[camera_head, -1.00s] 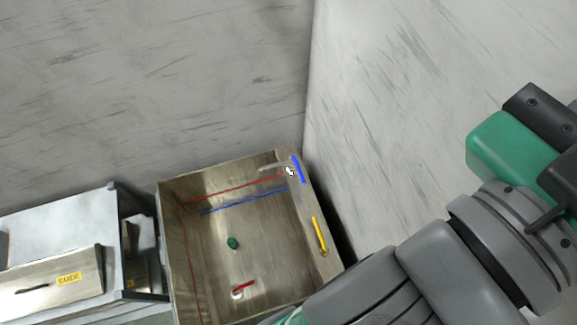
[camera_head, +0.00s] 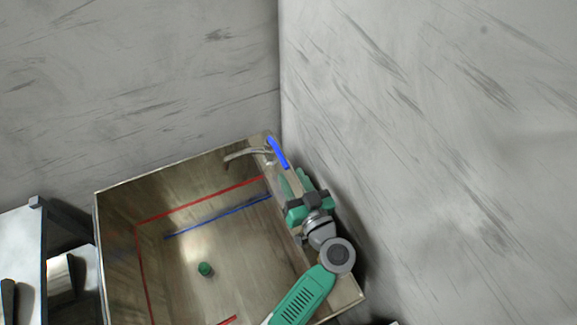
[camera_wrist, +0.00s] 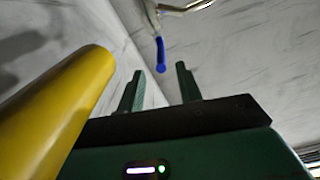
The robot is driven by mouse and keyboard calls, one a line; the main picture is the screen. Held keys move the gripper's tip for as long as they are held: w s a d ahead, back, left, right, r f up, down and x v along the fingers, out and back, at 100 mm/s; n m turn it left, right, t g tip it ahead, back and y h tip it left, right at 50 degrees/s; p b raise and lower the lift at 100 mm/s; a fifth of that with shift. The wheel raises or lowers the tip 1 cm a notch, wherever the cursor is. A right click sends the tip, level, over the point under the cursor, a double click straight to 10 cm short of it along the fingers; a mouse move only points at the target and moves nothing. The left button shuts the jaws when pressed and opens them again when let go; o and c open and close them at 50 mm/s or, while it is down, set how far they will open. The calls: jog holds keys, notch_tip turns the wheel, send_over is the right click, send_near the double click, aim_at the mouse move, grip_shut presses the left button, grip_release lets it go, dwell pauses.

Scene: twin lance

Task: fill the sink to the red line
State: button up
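The metal sink (camera_head: 118,250) has a red line (camera_head: 200,200) around its inner walls and a lower blue line (camera_head: 218,216). No water is visible in it. The spout (camera_head: 245,155) and blue lever (camera_head: 278,152) are at the far right corner; the lever also shows in the wrist view (camera_wrist: 161,55). A yellow lever (camera_wrist: 60,110) is close on the left in the wrist view, hidden in the head view. A green plug-like piece (camera_head: 205,269) is on the sink floor. My gripper (camera_wrist: 161,70) is open and empty, with the blue lever beyond its fingers.
Grey walls (camera_head: 420,130) meet behind the sink, the right one close to my arm. A counter or box (camera_head: 22,240) stands left of the sink. A red piece (camera_head: 228,320) is partly cut off at the bottom of the head view.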

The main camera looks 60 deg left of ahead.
aim_at(275, 145)
jog(key=a, duration=0.8)
jog(key=shift+w+r, duration=0.1)
jog(key=shift+w, duration=0.05)
jog(key=shift+d, duration=0.1)
grip_shut()
